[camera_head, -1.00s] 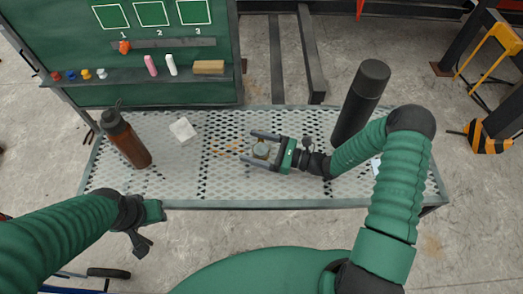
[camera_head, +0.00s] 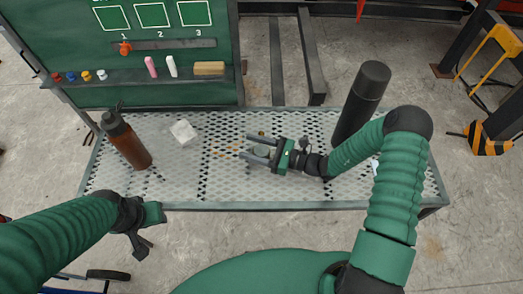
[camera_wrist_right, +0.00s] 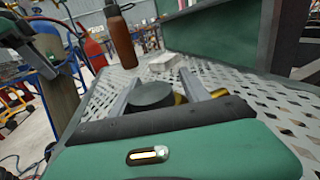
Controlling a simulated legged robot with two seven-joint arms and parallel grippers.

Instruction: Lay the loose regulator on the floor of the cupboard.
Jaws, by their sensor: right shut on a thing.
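The loose regulator (camera_head: 262,152) is a small grey round body between the fingers of my right gripper (camera_head: 247,146), over the perforated bench. In the right wrist view the regulator (camera_wrist_right: 152,94) shows a dark grey round cap with brass parts beside it. My right gripper (camera_wrist_right: 168,88) is shut on it, with one finger on each side. I cannot tell whether the regulator still touches the bench. My left gripper (camera_head: 140,236) is at the lower left, in front of the bench, away from the regulator; its jaw opening is unclear. I cannot make out the cupboard.
The perforated bench (camera_head: 205,190) holds a brown bottle (camera_head: 128,142) on the left, a white block (camera_head: 183,130) and a tall dark cylinder (camera_head: 361,100) beside my right forearm. A green board (camera_head: 150,65) with a shelf stands behind. The bench middle is mostly clear.

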